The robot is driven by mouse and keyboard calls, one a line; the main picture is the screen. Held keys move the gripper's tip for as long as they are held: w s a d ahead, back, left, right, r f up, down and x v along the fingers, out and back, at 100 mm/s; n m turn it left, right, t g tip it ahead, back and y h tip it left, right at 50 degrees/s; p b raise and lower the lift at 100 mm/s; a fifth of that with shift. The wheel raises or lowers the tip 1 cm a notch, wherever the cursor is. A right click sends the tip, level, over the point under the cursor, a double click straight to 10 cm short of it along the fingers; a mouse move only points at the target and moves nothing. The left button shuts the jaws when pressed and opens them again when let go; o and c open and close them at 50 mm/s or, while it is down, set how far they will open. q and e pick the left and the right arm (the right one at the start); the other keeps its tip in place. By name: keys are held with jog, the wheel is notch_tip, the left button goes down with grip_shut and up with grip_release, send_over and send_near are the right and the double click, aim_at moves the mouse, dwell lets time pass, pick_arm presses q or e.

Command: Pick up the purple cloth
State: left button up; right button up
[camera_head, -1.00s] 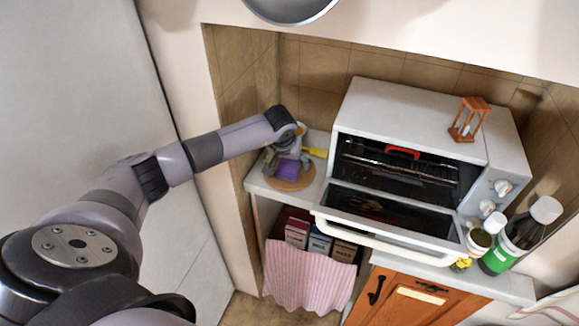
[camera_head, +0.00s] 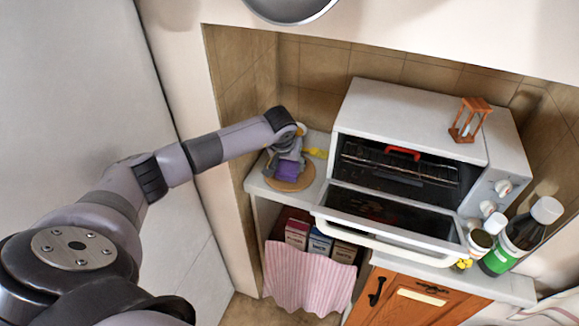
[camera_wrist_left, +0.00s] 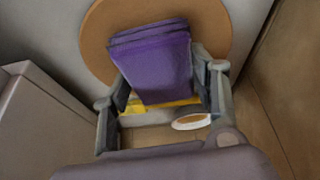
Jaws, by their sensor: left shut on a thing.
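The purple cloth (camera_head: 288,169) is a folded bundle above a round wooden board at the left end of the counter. In the left wrist view the cloth (camera_wrist_left: 156,62) sits between the two fingers, over the board. My left gripper (camera_head: 287,164) points down at it and is shut on the cloth; the wrist view also shows the gripper (camera_wrist_left: 160,80). Whether the cloth still touches the board cannot be told. My right gripper is not in view.
The round board (camera_head: 290,184) lies on the counter (camera_head: 260,187). To its right stands a toaster oven (camera_head: 412,115) with its door (camera_head: 395,214) open. A yellow item (camera_head: 317,153) lies behind the board. A pink striped towel (camera_head: 307,278) hangs below; bottles (camera_head: 516,240) stand at right.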

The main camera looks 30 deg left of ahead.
aim_at(289, 164)
pick_arm(q)
jog(key=shift+c, duration=1.3)
jog(key=shift+r+p, duration=0.3)
jog(key=shift+p, duration=0.15)
jog(key=shift+r, duration=0.25)
notch_tip(289, 164, up, 8)
jog(key=b, duration=0.3)
jog(key=shift+r, duration=0.7)
